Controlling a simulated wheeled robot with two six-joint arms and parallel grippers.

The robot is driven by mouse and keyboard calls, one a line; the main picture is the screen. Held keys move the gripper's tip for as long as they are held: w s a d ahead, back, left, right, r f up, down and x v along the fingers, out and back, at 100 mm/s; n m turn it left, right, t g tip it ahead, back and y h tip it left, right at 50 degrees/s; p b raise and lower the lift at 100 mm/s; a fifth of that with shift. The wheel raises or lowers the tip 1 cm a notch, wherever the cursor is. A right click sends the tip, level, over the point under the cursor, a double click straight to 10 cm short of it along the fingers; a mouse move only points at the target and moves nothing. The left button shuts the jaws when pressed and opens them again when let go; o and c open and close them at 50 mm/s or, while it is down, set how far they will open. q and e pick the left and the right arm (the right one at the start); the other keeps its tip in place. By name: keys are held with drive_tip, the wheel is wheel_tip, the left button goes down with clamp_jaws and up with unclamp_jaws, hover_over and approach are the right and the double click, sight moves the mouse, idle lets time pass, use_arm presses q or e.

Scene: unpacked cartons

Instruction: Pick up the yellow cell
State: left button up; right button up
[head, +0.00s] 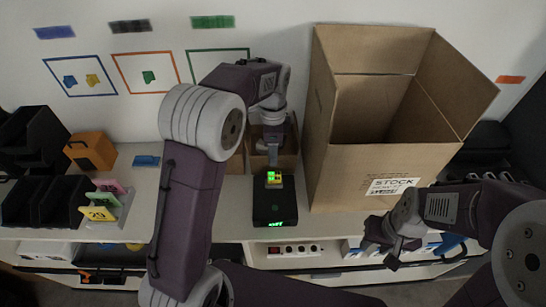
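A small yellow cell (274,184) with bright green marks on top sits at the back end of a black box-shaped device (275,211), which has a green lit display on its front. My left gripper (273,164) points down just behind the cell, at or very close to it. Its fingertips are small and partly hidden, so I cannot tell whether they touch the cell or how far apart they are. My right gripper (384,250) hangs near the counter's front edge, right of the device, with its fingers spread and nothing between them.
A large open carton (390,170) marked STOCK stands right of the device. A smaller cardboard box (287,160) is behind my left gripper. Black bins (45,200), an orange box (91,152) and coloured number cards (102,205) stand at the left. A power strip (290,249) lies below the device.

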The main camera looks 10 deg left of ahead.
sight(274, 173)
use_arm(q)
drive_tip(key=f, duration=0.1)
drive_tip(key=s+f, duration=0.1)
drive_tip(key=d+f, duration=0.1)
drive_tip(key=shift+s+f, duration=0.15)
drive_tip(key=shift+s, duration=0.05)
drive_tip(key=shift+a+f, duration=0.15)
drive_tip(key=shift+f, duration=0.25)
drive_tip(key=f, duration=0.2)
drive_tip(key=s+f, duration=0.1)
drive_tip(key=shift+d+f+p, duration=0.25)
drive_tip(key=shift+p, duration=0.15)
drive_tip(key=shift+w+f, duration=0.1)
drive_tip(key=shift+f, duration=0.15)
drive_tip(key=shift+w+a+f, duration=0.1)
drive_tip(key=shift+w, duration=0.1)
drive_tip(key=shift+s, duration=0.1)
clamp_jaws()
use_arm(e)
drive_tip(key=shift+s+d+r, duration=0.45)
drive_tip(key=shift+s+r, duration=0.3)
drive_tip(key=shift+s, duration=0.1)
